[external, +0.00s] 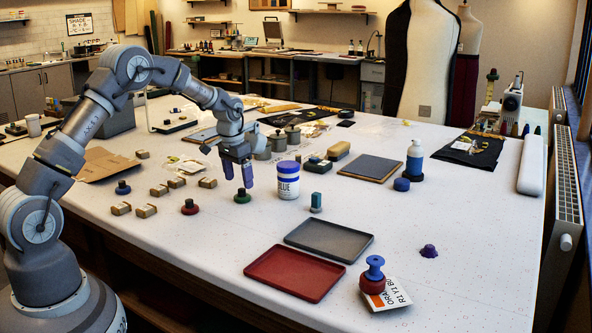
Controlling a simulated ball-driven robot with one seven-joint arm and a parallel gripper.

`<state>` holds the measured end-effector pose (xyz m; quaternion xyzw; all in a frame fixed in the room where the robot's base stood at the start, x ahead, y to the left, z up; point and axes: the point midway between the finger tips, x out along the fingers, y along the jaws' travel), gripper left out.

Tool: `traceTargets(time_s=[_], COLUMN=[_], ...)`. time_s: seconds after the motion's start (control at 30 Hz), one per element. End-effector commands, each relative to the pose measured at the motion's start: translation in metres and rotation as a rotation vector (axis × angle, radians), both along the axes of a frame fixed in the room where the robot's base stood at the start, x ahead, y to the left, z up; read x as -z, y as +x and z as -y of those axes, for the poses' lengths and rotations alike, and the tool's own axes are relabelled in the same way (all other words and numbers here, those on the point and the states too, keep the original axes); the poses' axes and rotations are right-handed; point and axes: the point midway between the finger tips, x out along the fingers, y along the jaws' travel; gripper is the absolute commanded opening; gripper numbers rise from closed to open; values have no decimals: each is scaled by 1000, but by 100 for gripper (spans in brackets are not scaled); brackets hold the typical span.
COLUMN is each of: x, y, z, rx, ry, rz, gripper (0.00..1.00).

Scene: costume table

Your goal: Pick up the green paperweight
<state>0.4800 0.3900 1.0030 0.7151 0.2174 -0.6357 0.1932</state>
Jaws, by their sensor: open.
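The green paperweight (242,198) stands upright on the white table, with a round green base and a dark knob on top. My gripper (238,183) points down, open, with its blue fingers just above the paperweight. The fingertips are close to the knob; I cannot tell whether they are around it or touching it. Nothing is held between the fingers.
A white tub with a blue lid (287,182) stands close to the right. A red-based paperweight (190,207) and a blue one (123,188) stand to the left.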

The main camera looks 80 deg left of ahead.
Motion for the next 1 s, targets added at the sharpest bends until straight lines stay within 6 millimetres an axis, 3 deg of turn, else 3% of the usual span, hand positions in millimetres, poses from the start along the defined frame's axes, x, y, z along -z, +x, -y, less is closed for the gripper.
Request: traceTargets(time_s=[0.3, 0.53, 0.83, 1.0], x=[47, 48, 48, 47], y=[8, 8, 8, 8], z=[1, 1, 1, 1], rx=[1, 1, 1, 1], ry=[1, 2, 2, 2], rz=[2, 2, 2, 3], gripper=[83, 83, 16, 13])
